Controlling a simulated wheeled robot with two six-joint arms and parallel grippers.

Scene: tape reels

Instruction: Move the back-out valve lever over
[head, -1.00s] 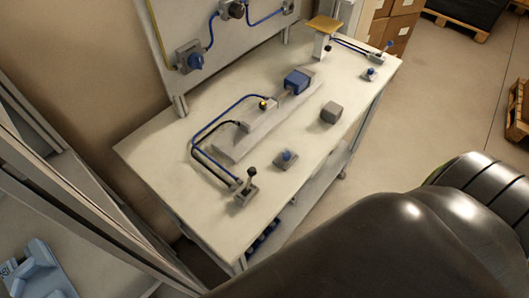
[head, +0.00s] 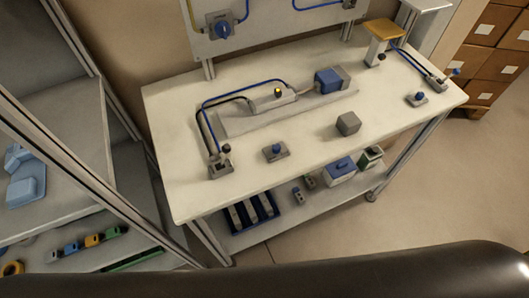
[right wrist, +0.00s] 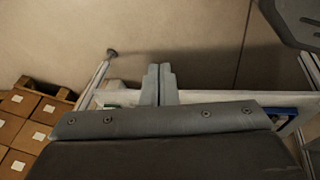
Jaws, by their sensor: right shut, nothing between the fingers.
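Two hand-lever valves stand on the white workbench (head: 190,187); I cannot tell which is the back-out valve. One valve (head: 220,167), with a dark-knobbed lever standing roughly upright, is at the left front, joined to blue and black hoses. The other valve (head: 437,84), with a blue-knobbed lever tilted to the right, is at the right end, also with hoses. My right gripper (right wrist: 158,68) shows in the right wrist view with its fingers together and empty, apart from both levers. My left gripper is not in view.
Blue push-button blocks (head: 275,152) (head: 418,99), a grey cube (head: 348,124) and a cylinder with a blue block (head: 328,80) are on the bench. A shelf unit (head: 75,130) stands close on the left. Cardboard boxes (head: 498,50) are at the right. Open floor lies in front.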

